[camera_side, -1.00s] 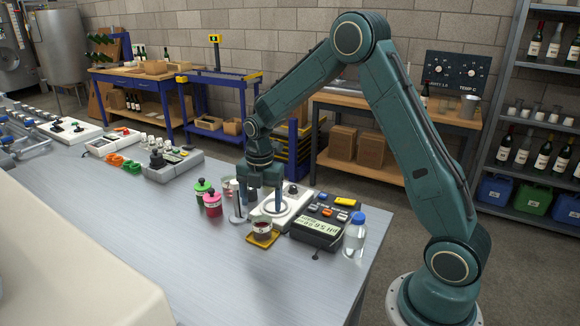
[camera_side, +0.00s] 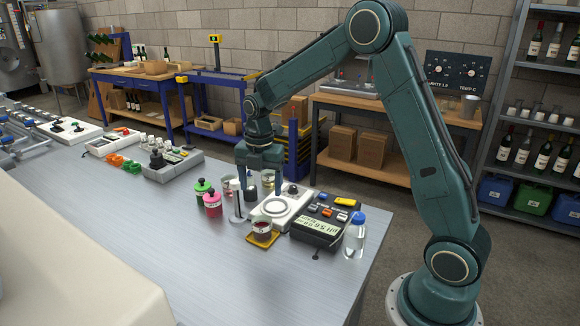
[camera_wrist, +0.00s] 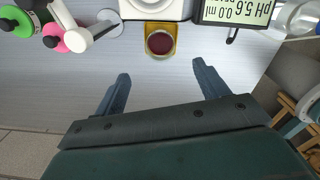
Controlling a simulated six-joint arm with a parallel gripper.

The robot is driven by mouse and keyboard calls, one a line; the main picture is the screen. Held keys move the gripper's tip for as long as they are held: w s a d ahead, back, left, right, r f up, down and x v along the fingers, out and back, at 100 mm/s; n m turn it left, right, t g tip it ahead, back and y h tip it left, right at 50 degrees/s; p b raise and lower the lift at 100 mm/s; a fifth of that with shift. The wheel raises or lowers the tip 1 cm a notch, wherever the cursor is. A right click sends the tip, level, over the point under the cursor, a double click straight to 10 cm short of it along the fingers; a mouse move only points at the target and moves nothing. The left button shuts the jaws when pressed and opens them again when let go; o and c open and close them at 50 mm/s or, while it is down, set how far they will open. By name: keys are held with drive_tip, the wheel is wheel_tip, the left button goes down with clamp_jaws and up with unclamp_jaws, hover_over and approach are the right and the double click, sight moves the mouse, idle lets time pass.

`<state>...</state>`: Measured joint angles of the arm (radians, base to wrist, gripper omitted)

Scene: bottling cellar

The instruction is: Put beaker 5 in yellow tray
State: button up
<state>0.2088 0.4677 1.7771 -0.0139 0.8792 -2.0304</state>
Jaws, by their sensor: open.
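A small glass beaker of dark red liquid (camera_side: 262,229) stands upright in the small yellow tray (camera_side: 262,243) near the middle of the bench. In the wrist view the beaker (camera_wrist: 160,42) sits inside the tray rim (camera_wrist: 147,51), ahead of my fingers. No number can be read on it. My gripper (camera_side: 261,188) is open and empty, raised above and behind the tray in the side view. In the wrist view my gripper (camera_wrist: 160,76) shows its two fingers wide apart with only bench between them. Other small beakers stand behind; one (camera_side: 228,186) is left of my gripper.
The white round-plate device (camera_side: 293,204) stands behind the tray, and the pH meter (camera_side: 318,235) to its right. A clear blue-capped bottle (camera_side: 355,237) stands near the right edge. Pink (camera_side: 213,205) and green (camera_side: 202,190) bottles and a thin stand (camera_side: 238,208) are left. The front bench is clear.

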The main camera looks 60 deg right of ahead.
drive_tip(key=s+a+r+m+t, duration=0.2)
drive_tip(key=s+a+r+m, duration=0.3)
drive_tip(key=s+r+m, duration=0.55)
drive_tip(key=s+a+r+m+t, duration=0.1)
drive_tip(key=s+a+r+m, duration=0.1)
drive_tip(key=s+m, duration=0.3)
drive_tip(key=s+a+r+m+t, duration=0.1)
drive_tip(key=s+m, duration=0.4)
drive_tip(key=s, duration=0.6)
drive_tip(key=shift+s+a+r+t, duration=0.25)
drive_tip(key=shift+a+r+t, duration=0.15)
drive_tip(key=shift+a+t, duration=0.25)
